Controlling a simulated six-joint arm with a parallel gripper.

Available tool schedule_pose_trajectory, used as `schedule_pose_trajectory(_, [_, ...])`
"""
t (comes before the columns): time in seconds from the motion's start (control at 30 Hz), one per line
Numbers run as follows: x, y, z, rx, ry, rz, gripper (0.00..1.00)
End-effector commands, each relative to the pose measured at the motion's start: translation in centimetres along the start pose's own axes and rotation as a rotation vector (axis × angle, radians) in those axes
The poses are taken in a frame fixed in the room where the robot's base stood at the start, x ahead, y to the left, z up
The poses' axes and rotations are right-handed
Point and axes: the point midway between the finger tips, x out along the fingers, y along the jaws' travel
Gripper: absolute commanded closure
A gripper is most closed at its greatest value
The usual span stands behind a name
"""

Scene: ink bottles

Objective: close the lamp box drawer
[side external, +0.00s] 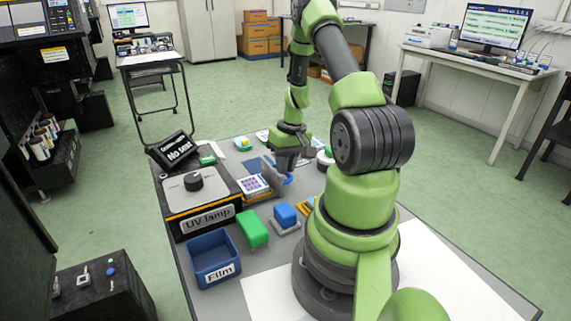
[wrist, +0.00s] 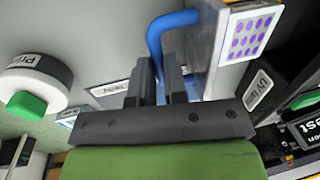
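The black and white lamp box, labelled "UV lamp" (side external: 208,221), stands at the left of the table in the side view. Its drawer (side external: 254,190) sticks out to the right, carrying a card of purple dots (wrist: 250,38). A blue loop handle (wrist: 172,20) is on the drawer's outer end. My gripper (wrist: 162,75) is at this handle, pointing down in the side view (side external: 279,172). One bar of the handle runs down between the two fingers, with little gap around it. Whether the fingers press on it cannot be told.
A white round container with a green knob (wrist: 30,85) is beside my gripper.

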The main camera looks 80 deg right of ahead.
Motion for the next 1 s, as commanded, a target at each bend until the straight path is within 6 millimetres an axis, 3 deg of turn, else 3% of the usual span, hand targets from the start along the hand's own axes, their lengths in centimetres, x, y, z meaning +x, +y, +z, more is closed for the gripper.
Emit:
schedule_pose_trajectory(0.23, [0.1,-0.9,0.0,-0.003,0.000,-0.001,1.00])
schedule_pose_trajectory(0.5, [1.3,-7.3,-0.2,-0.009,0.001,-0.001,1.00])
schedule_pose_trajectory(0.63, [1.7,-9.4,-0.3,-0.006,0.002,-0.001,1.00])
schedule_pose_trajectory(1.0, [1.8,-10.5,-0.3,0.002,0.002,-0.004,1.00])
